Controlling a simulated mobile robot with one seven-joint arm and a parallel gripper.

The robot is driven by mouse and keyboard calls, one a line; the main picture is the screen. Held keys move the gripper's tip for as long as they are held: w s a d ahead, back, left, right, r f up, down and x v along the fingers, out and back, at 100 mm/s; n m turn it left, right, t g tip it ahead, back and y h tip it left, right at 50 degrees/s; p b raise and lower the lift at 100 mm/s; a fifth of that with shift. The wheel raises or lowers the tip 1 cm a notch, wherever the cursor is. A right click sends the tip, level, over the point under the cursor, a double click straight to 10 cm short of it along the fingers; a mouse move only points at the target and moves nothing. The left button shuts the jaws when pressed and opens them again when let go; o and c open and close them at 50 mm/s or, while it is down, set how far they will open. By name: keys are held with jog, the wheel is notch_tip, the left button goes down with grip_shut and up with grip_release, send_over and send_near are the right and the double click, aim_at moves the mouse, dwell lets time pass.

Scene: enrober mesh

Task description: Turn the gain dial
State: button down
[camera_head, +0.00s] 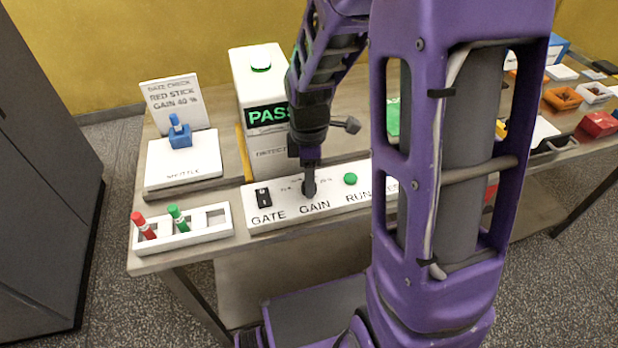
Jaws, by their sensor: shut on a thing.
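The white control panel (272,216) lies near the front edge of the table and carries the labels GATE, GAIN and RUN. My gripper (309,188) points down at the spot above the GAIN label and is shut on the gain dial there. The dial is mostly hidden by the gripper, so its pointer setting cannot be read. Small scale marks show on both sides of the gripper.
A black gate switch (263,197) and a green run button (350,179) flank the gripper. The detector box (260,75) shows PASS behind it. A shuttle plate (184,160) with a blue block and a rack (181,237) with red and green sticks are at left. My arm hides the panel's right part.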

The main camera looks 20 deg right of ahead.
jog(key=shift+m, duration=0.3)
jog(key=m, duration=0.3)
jog(key=shift+m, duration=2.1)
jog(key=shift+c, duration=2.3)
grip_release()
notch_tip(320, 180, up, 18)
jog(key=p, duration=0.1)
jog(key=shift+f, duration=0.25)
jog(key=shift+w, duration=0.1)
